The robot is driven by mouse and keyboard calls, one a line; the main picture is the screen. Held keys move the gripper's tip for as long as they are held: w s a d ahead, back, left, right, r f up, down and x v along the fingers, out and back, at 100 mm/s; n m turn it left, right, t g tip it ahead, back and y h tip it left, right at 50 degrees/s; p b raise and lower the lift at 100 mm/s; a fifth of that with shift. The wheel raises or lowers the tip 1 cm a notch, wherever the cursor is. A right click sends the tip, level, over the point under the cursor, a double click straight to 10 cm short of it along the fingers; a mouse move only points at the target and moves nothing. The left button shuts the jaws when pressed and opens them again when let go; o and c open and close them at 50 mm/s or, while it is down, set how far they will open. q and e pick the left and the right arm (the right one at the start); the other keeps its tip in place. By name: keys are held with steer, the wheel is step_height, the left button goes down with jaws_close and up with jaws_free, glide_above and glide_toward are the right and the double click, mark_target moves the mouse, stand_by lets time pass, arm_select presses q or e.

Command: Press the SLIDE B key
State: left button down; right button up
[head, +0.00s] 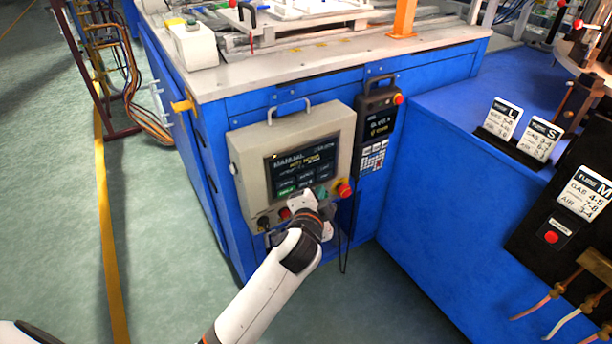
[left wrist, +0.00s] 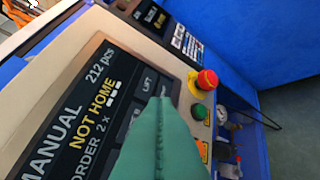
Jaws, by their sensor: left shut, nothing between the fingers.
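The grey control panel (head: 248,150) hangs on the front of the blue machine. Its dark screen (head: 300,165) reads MANUAL and has rows of small keys; one at lower left is lit green. In the left wrist view the screen (left wrist: 75,125) reads MANUAL, NOT HOME and 212 pcs, with a LIFT key (left wrist: 147,85). I cannot read a SLIDE B label; the fingers cover part of the key area. My left gripper (head: 320,192) is shut and empty in front of the screen's lower right. Its green fingers (left wrist: 162,140) fill the lower middle of the wrist view. Contact is unclear. My right gripper is not in view.
A red emergency button (head: 345,190) sits right of the gripper, and a green button (left wrist: 200,112) is close by. A dark handheld pendant (head: 378,125) hangs right of the panel. A blue cabinet (head: 450,200) stands at the right. Floor at the left is open.

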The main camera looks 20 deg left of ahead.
mark_target(312, 174)
arm_select(q)
steer(key=shift+w+a+p, duration=0.2)
steer(key=shift+w+a, duration=0.35)
steer(key=shift+a, duration=0.15)
steer(key=shift+w+a+p, duration=0.2)
steer(key=shift+w+a, duration=0.3)
steer(key=shift+a, duration=0.2)
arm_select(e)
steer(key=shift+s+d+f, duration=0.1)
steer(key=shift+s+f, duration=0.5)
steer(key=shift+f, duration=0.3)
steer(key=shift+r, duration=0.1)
arm_select(q)
steer(key=shift+w+a+p, duration=0.25)
steer(key=shift+a+p, duration=0.1)
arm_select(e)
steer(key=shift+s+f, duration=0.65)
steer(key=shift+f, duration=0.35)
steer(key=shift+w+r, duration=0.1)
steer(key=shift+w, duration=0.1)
